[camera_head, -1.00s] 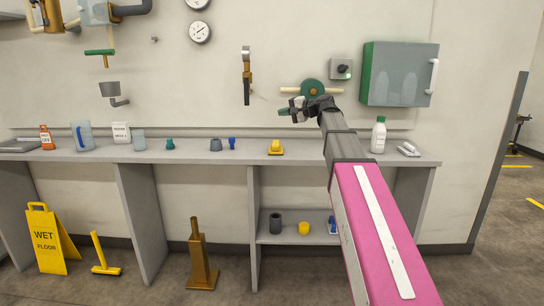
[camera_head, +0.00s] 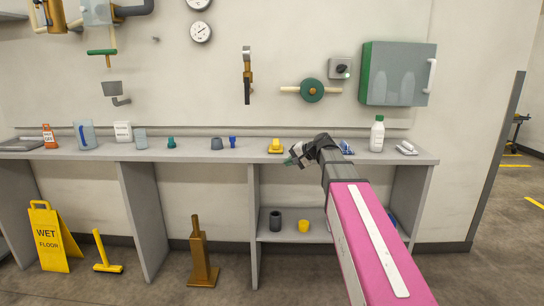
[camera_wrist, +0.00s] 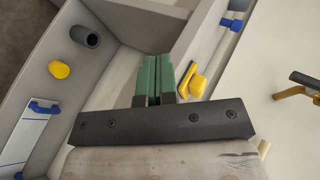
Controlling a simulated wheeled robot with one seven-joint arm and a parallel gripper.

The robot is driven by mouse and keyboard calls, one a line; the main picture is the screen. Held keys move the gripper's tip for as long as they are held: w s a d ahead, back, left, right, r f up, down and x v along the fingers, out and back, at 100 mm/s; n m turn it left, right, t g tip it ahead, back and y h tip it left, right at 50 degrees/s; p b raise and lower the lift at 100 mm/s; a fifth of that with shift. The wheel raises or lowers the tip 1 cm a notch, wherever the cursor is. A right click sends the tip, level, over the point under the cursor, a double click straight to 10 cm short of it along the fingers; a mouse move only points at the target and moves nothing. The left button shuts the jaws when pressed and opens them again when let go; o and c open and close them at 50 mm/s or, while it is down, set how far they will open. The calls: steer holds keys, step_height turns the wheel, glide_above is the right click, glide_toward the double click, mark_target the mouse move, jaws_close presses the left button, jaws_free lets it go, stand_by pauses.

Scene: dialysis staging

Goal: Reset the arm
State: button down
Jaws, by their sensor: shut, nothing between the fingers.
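My pink arm reaches in from the lower right in the head view. My gripper (camera_head: 294,158) is just in front of the counter's front edge, below and right of a yellow object (camera_head: 276,146) on the counter. In the wrist view my gripper (camera_wrist: 155,62) shows two green fingers pressed together with nothing between them. The yellow object (camera_wrist: 195,86) lies just right of the fingers there, on the counter.
The grey counter (camera_head: 190,154) holds several items, including a white bottle (camera_head: 377,135). Below it a shelf (camera_head: 285,237) bears a dark cup (camera_head: 275,220) and a yellow cup (camera_head: 303,225). A valve wheel (camera_head: 312,91) and a cabinet (camera_head: 398,74) are on the wall.

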steer(key=s+d+f+n+g+h, duration=0.1)
steer(key=s+d+f+h, duration=0.2)
steer(key=s+f, duration=0.5)
steer(key=s+d+f+n+g+h, duration=0.1)
steer(key=s+d+f, duration=0.4)
steer(key=f, duration=0.9)
steer(key=s+d+f+n+g+h, duration=0.1)
steer(key=s+d+f+g+h, duration=0.2)
steer(key=s+f+h, duration=0.3)
steer(key=s+d+f, duration=0.1)
steer(key=s+f, duration=0.4)
steer(key=s, duration=0.1)
steer(key=shift+n, duration=0.3)
